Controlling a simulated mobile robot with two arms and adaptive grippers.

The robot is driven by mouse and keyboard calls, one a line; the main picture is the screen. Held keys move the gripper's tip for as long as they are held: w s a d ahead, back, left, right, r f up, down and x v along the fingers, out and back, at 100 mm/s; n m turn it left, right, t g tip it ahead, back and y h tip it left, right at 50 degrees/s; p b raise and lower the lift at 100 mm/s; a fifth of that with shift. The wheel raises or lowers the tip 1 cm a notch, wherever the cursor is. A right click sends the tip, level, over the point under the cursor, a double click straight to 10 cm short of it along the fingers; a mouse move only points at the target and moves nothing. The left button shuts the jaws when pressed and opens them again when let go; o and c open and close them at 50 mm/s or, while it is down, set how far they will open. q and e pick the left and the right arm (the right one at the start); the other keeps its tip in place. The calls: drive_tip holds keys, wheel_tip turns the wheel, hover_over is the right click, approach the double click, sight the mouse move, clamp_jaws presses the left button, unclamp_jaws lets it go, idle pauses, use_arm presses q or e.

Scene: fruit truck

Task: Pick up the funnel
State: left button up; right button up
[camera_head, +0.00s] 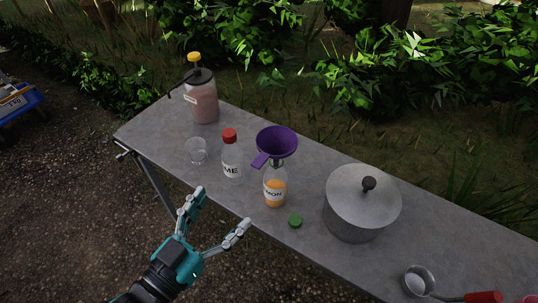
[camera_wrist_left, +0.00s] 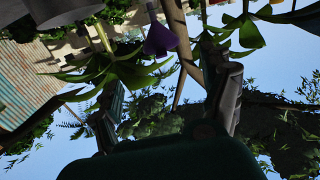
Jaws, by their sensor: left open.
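The purple funnel (camera_head: 277,142) stands upright over the mouth of a clear bottle (camera_head: 275,186) with orange liquid and a label reading "MON"; its spout seems to sit in the neck. Its tab points to the lower left. In the left wrist view the funnel (camera_wrist_left: 160,40) shows above and between the fingers, some way off. My left gripper (camera_head: 222,209) is open and empty, off the table's front edge, lower left of the funnel and apart from it. My right gripper is not in view.
On the grey table (camera_head: 300,250) a red-capped bottle (camera_head: 232,158) and a clear glass (camera_head: 196,151) stand left of the funnel. A green cap (camera_head: 295,221) lies in front, a lidded pot (camera_head: 361,204) stands right. A jar (camera_head: 202,98) is at the far left, a metal cup (camera_head: 418,280) lower right.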

sight(266, 154)
use_arm(q)
drive_tip(key=p+x, duration=0.1)
drive_tip(key=x, duration=0.2)
drive_tip(key=p+x, duration=0.1)
drive_tip(key=x, duration=0.3)
drive_tip(key=p+x, duration=0.1)
drive_tip(key=x, duration=0.3)
drive_tip(key=shift+r, duration=0.3)
drive_tip(key=shift+w+d+f, duration=0.1)
drive_tip(key=shift+w+d, duration=0.35)
drive_tip(key=shift+w, duration=0.1)
drive_tip(key=x, duration=0.1)
drive_tip(key=p+x, duration=0.2)
drive_tip(key=x, duration=0.1)
drive_tip(key=shift+r, duration=0.3)
drive_tip(key=shift+w+d+f, duration=0.1)
drive_tip(key=shift+w+d, duration=0.25)
drive_tip(key=shift+w, duration=0.15)
drive_tip(key=shift+s, duration=0.1)
drive_tip(key=c, duration=0.6)
